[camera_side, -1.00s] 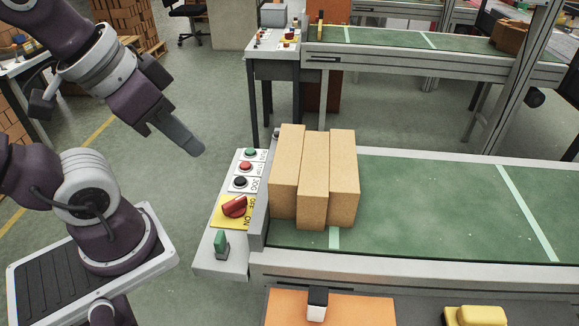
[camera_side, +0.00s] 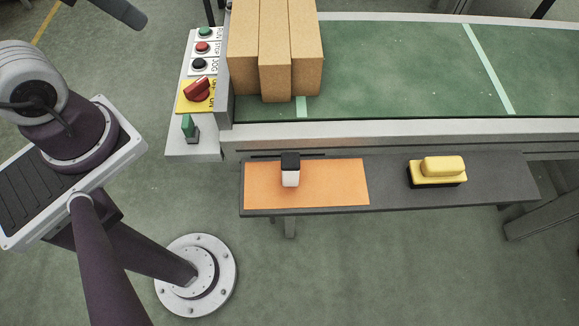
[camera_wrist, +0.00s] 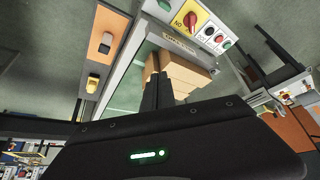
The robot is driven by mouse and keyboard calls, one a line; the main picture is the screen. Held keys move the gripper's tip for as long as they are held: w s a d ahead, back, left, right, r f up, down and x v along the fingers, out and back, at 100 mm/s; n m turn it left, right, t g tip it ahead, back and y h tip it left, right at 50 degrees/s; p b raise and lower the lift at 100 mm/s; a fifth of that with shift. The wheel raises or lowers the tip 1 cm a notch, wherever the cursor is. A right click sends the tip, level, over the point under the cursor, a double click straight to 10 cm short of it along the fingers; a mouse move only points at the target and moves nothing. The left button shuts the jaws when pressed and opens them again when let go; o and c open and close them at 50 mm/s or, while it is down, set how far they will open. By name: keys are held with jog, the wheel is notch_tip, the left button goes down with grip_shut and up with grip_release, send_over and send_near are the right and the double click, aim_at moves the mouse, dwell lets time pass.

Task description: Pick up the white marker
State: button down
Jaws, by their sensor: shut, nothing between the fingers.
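The white marker (camera_side: 290,178) is a short, thick, white piece with a black top. It stands on the orange mat (camera_side: 335,185) on the low dark shelf in front of the conveyor. It looks upright in the side view. It also shows small on the orange mat in the wrist view (camera_wrist: 106,43). My gripper (camera_side: 138,22) is at the top left edge of the side view, mostly cut off, far from the marker. In the wrist view my gripper's fingers (camera_wrist: 158,90) are together and empty, pointing toward the cardboard-coloured blocks.
Several tan blocks (camera_side: 275,45) stand on the green conveyor (camera_side: 400,70). A control panel (camera_side: 200,65) with buttons and a red switch sits at its left end. A yellow object on a dark base (camera_side: 440,170) lies right of the mat. The shelf between them is clear.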

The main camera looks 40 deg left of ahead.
jog(key=c, duration=0.9)
grip_release()
jog(key=n+g, duration=0.5)
jog(key=n, duration=0.2)
send_near(291, 158)
jog(key=w+a+f, duration=0.1)
jog(key=w+a, duration=0.1)
jog(key=a, duration=0.1)
jog(key=shift+n, duration=0.7)
jog(key=d+f, duration=0.1)
jog(key=f, duration=0.1)
jog(key=s+d+f, duration=0.1)
jog(key=f, duration=0.1)
jog(key=d+f, duration=0.1)
jog(key=f, duration=0.1)
jog(key=shift+s+f, duration=0.25)
jog(key=shift+s, duration=0.05)
jog(key=shift+g, duration=0.3)
notch_tip(291, 158, down, 8)
jog(key=shift+s+d, duration=0.1)
jog(key=shift+d, duration=0.05)
